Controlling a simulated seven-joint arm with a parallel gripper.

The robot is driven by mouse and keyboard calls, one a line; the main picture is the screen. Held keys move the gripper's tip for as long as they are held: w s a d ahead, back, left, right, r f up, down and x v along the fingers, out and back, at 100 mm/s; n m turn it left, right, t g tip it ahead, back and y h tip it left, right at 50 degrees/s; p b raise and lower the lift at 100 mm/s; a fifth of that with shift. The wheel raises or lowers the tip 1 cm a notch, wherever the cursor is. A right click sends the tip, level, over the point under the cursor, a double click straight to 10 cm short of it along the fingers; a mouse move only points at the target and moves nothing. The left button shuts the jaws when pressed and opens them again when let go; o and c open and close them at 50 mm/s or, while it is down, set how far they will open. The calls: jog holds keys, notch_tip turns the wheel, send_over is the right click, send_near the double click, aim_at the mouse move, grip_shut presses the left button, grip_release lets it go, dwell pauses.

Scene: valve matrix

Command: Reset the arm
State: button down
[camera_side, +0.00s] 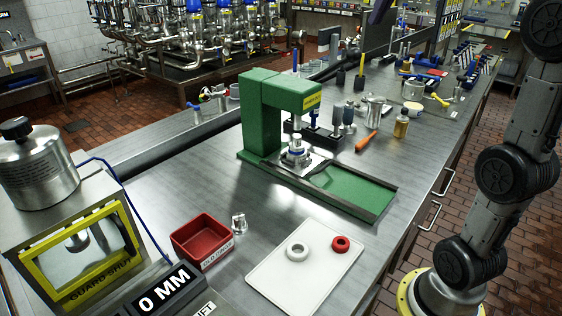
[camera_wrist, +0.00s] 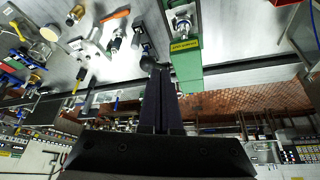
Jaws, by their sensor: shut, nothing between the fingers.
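My arm (camera_side: 508,150) stands at the right edge of the side view, raised upright beside the bench. Its upper part runs out of the picture, and my gripper is not visible there. In the wrist view my gripper (camera_wrist: 158,72) points up the picture, its two dark fingers together with nothing between them. Beyond the fingertips the green press (camera_wrist: 187,45) shows at the top, apart from them as far as I can tell. The same green press (camera_side: 262,110) stands mid-bench in the side view.
A white board (camera_side: 290,285) holds a white ring (camera_side: 297,250) and a red ring (camera_side: 341,244). A red bin (camera_side: 203,238) sits left of it. A guarded machine (camera_side: 75,250) fills the left front. Tools, including an orange-handled one (camera_side: 366,141), lie behind the press.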

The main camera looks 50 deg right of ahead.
jog(key=s+a+f+n+y, duration=0.1)
jog(key=s+a+f+n, duration=0.1)
jog(key=s+a+f, duration=0.35)
jog(key=s+a+f+n+y, duration=0.1)
jog(key=s+a+f+n, duration=0.15)
jog(key=a, duration=0.65)
jog(key=s+a+f, duration=0.1)
jog(key=s+f, duration=0.2)
jog(key=f, duration=0.6)
jog(key=s+a+f, duration=0.2)
jog(key=s+f, duration=0.1)
jog(key=f, duration=0.6)
jog(key=shift+s+t, duration=0.2)
jog(key=shift+t, duration=0.2)
jog(key=c, duration=1.6)
grip_release()
